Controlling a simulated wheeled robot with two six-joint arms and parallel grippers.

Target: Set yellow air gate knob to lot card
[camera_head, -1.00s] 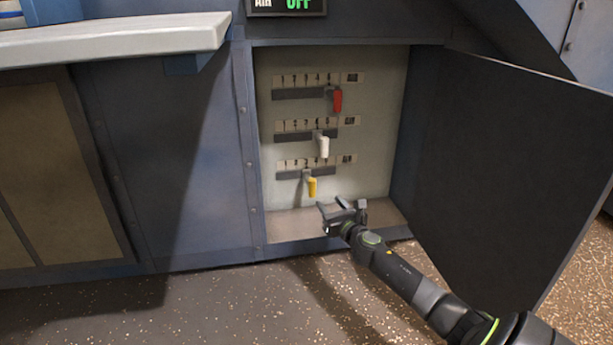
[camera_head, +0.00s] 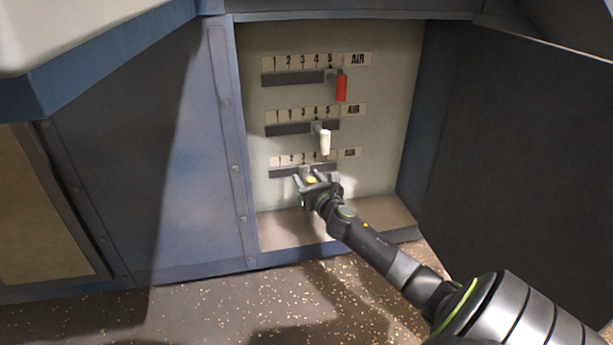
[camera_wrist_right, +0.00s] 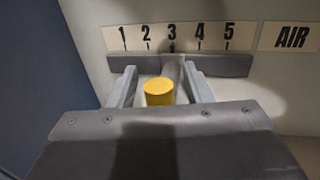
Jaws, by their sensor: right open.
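The yellow air gate knob (camera_head: 311,180) is on the lowest slider in the open cabinet, mostly hidden by my right gripper (camera_head: 311,183). In the right wrist view the yellow knob (camera_wrist_right: 159,91) stands between the two open fingers of my right gripper (camera_wrist_right: 160,88), with space on both sides. Its grey stem meets the slot bar (camera_wrist_right: 220,65) under the mark 3 of the 1 to 5 scale (camera_wrist_right: 172,36). An AIR label (camera_wrist_right: 290,37) is right of the scale. No lot card is in view. My left gripper is not in view.
Above are a white knob (camera_head: 325,142) near 4 and a red knob (camera_head: 341,87) past 5, on their own scales. The open cabinet door (camera_head: 510,160) stands to the right. The cabinet's side frame (camera_head: 232,150) is at left.

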